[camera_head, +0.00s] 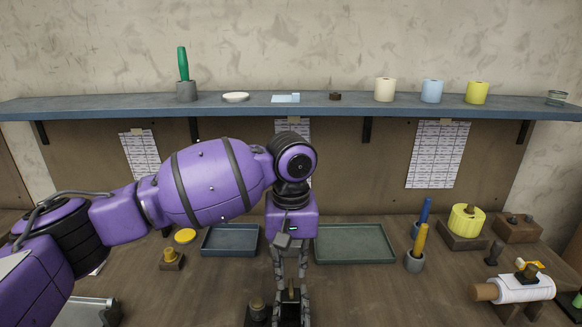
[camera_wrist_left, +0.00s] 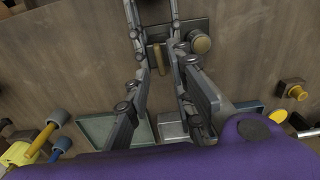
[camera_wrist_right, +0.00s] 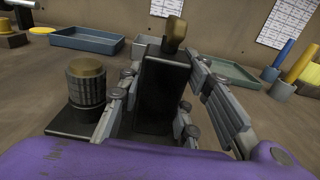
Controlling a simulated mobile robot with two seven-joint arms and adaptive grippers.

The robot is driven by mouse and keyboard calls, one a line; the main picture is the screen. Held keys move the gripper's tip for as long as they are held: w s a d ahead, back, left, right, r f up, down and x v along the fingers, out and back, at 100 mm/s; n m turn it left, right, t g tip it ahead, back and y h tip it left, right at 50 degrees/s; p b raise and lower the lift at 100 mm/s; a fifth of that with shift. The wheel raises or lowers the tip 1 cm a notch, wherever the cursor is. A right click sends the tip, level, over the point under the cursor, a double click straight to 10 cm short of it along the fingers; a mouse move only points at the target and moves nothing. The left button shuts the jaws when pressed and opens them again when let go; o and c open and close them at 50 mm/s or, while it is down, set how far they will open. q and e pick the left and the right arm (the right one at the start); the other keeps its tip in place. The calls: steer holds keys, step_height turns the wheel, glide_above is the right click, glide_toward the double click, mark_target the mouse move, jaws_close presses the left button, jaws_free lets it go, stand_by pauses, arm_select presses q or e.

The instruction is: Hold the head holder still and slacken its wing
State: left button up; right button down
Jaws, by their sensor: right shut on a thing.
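The head holder is a black upright block on a dark base plate; its block (camera_wrist_right: 163,95) stands in the middle of the right wrist view. A brass wing (camera_wrist_right: 175,35) sits on its top, and a knurled black cylinder with a brass top (camera_wrist_right: 87,82) stands on the plate beside it. My right gripper (camera_wrist_right: 155,110) is shut on the block, one finger on each side. My left gripper (camera_wrist_left: 161,65) points down above the holder, open, with the wing between its fingers in the left wrist view and apart from them. In the head view the left gripper (camera_head: 291,285) partly hides the holder.
A blue tray (camera_head: 230,252) and a green tray (camera_head: 355,257) lie behind the holder. Cups with blue and yellow handles (camera_head: 419,240), a yellow roll (camera_head: 466,221) and a white roll (camera_head: 522,289) are at right. A brass-knobbed block (camera_head: 171,259) is at left.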

mark_target(291, 286)
arm_select(q)
steer(key=shift+f, duration=2.15)
steer(key=shift+c, duration=0.4)
jaws_close()
